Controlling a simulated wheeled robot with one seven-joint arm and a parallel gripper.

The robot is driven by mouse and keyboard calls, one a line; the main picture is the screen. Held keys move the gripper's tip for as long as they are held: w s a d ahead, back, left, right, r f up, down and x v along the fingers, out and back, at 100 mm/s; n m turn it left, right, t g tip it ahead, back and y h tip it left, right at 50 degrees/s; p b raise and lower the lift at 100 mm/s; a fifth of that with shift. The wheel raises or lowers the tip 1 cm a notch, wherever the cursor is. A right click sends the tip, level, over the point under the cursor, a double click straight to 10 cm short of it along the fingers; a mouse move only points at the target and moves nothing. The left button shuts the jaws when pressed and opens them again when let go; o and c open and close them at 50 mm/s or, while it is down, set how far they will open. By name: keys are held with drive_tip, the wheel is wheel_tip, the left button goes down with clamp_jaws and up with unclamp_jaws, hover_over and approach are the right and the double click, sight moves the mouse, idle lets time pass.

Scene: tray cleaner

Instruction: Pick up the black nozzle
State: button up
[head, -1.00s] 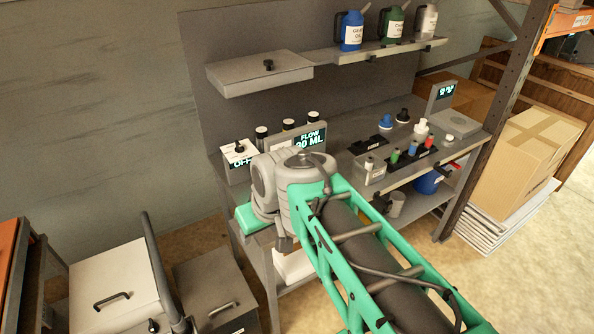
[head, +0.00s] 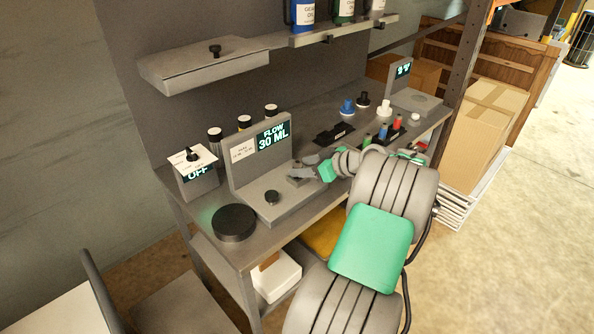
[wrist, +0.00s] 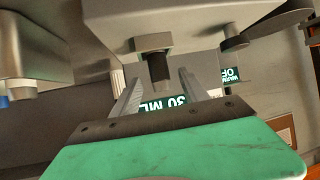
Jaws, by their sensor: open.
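A small black nozzle-like piece (head: 362,99) stands at the back of the bench, between a blue piece (head: 347,106) and a white piece (head: 384,107). My gripper (head: 301,169) is at the right end of the flow station's base, well left of and nearer than that black piece. In the wrist view my gripper (wrist: 160,82) is open, and a short dark cylinder (wrist: 160,68) below a grey square collar shows between the fingers. I cannot tell whether the fingers touch it, or whether this cylinder is also a black nozzle.
The flow station (head: 240,174) reads 30 ML and stands close behind my gripper. A black disc (head: 233,222) and an OFF box (head: 190,172) are to its left. Coloured bottles (head: 384,132) stand to the right. A shelf (head: 205,66) hangs above.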

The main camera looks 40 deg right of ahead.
drive_tip(key=x, duration=0.3)
drive_tip(key=shift+s, duration=0.1)
drive_tip(key=shift+c, duration=0.2)
clamp_jaws()
drive_tip(key=shift+r, duration=0.1)
